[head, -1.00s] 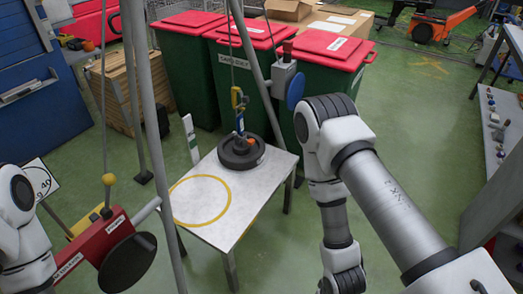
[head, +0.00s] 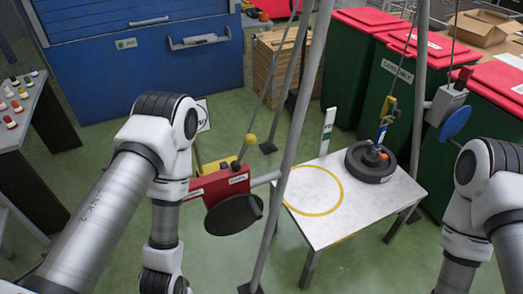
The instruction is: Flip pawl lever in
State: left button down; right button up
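A red winch box (head: 218,186) with small labels is fixed to a grey frame leg, with a dark round disc (head: 234,214) on its near side. I cannot tell which lever is the pawl lever. My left arm stands left of the red box and my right arm at the right edge. Both grippers are below the picture.
A white table (head: 345,205) with a yellow ring bears a black round weight (head: 371,161) under a hook (head: 389,106). Frame legs (head: 289,150) stand close to the red box. Green bins (head: 390,90) and a blue cabinet (head: 140,60) are behind. A bench (head: 30,95) is at left.

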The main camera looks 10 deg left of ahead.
aim_at(250, 139)
jog(key=u, duration=1.25)
jog(key=i+l, duration=0.1)
jog(key=l, duration=0.45)
